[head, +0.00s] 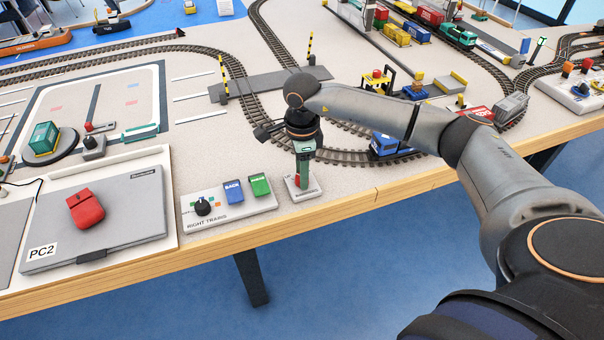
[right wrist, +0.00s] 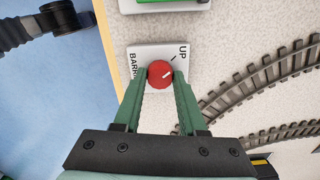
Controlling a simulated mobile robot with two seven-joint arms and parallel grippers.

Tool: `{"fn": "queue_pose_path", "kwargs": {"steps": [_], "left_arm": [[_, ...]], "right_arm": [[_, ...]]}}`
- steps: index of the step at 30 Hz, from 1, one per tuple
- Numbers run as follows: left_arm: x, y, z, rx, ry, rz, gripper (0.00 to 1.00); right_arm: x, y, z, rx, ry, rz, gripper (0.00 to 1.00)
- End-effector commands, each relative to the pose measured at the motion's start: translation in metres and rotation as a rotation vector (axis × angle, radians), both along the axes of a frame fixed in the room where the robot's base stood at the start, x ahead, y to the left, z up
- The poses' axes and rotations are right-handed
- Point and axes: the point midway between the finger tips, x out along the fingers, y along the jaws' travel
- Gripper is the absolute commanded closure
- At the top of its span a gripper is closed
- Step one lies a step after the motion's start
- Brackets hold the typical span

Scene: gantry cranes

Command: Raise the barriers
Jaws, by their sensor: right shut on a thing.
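The barrier switch is a white plate (head: 314,192) at the table's front edge, with a red round knob. In the right wrist view the plate (right wrist: 143,53) reads "BARR…" and "UP", the rest hidden. My right gripper (head: 303,165) points down, its green fingers shut on the sides of the red knob (right wrist: 160,74). The knob's white mark points up and right, roughly toward the tick by "UP"; exact alignment is unclear. Two yellow-and-black striped barrier poles, one left (head: 224,76) and one right (head: 310,46), stand upright at the grey crossing (head: 262,84). My left gripper is not in view.
The "RIGHT TRAINS" panel (head: 232,212) with blue and green buttons stands just left of the switch. A blue train car (head: 385,145) is on the curved track at right.

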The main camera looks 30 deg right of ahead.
Motion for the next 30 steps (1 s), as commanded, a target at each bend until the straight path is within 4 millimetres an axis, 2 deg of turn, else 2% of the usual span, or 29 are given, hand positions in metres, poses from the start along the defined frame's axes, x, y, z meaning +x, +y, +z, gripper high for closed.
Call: {"fn": "queue_pose_path", "kwargs": {"steps": [10,25,26,30], "left_arm": [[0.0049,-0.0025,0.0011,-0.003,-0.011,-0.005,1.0],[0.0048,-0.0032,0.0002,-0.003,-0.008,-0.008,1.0],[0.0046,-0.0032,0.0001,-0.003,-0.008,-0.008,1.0],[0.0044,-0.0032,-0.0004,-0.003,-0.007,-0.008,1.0]], "right_arm": [[0.001,0.0001,0.0011,0.002,-0.004,0.126,1.0],[0.001,0.0004,0.0015,0.003,-0.004,0.144,1.0],[0.001,0.0004,0.0015,0.003,-0.004,0.144,0.58],[0.0008,0.0004,0.0012,0.002,-0.003,0.143,0.43]]}}
